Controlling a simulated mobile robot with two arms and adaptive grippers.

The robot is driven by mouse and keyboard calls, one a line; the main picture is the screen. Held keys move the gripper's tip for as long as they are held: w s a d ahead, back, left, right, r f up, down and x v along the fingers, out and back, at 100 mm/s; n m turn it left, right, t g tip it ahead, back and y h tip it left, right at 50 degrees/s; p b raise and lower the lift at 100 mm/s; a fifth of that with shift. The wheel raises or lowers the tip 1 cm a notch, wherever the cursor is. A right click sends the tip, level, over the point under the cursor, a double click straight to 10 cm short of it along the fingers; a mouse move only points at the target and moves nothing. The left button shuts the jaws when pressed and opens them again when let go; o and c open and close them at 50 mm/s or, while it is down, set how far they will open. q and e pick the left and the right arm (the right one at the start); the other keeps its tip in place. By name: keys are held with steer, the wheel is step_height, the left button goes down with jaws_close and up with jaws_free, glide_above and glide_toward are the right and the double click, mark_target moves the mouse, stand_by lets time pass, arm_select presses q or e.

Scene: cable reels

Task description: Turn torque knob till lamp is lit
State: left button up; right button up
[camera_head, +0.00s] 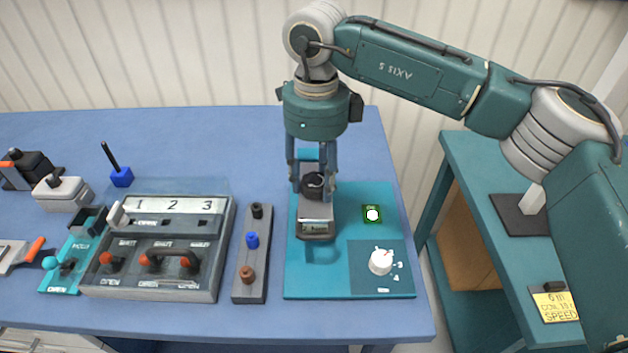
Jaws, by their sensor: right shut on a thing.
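My right gripper (313,185) points down and is shut on a dark round part (313,194) above a grey block (315,222) on the board. It is apart from the white knob, to its left and behind. My left gripper is not in view.
Left of the board stand a grey strip (249,288) with coloured pegs and a grey switch box (155,284) with red-ended handles. A second teal table (460,155) with a yellow label (556,306) is at the right, beyond a gap. The blue table (290,325) is clear in front.

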steer(key=shift+d, duration=0.2)
steer(key=o, duration=1)
steer(key=shift+c, duration=0.2)
steer(key=shift+o, duration=0.9)
steer(key=shift+d, duration=0.2)
steer(key=shift+a, duration=0.1)
steer(key=shift+a+r, duration=0.1)
steer(key=shift+r, duration=0.1)
step_height(320, 180, up, 12)
steer(key=shift+d+f, duration=0.2)
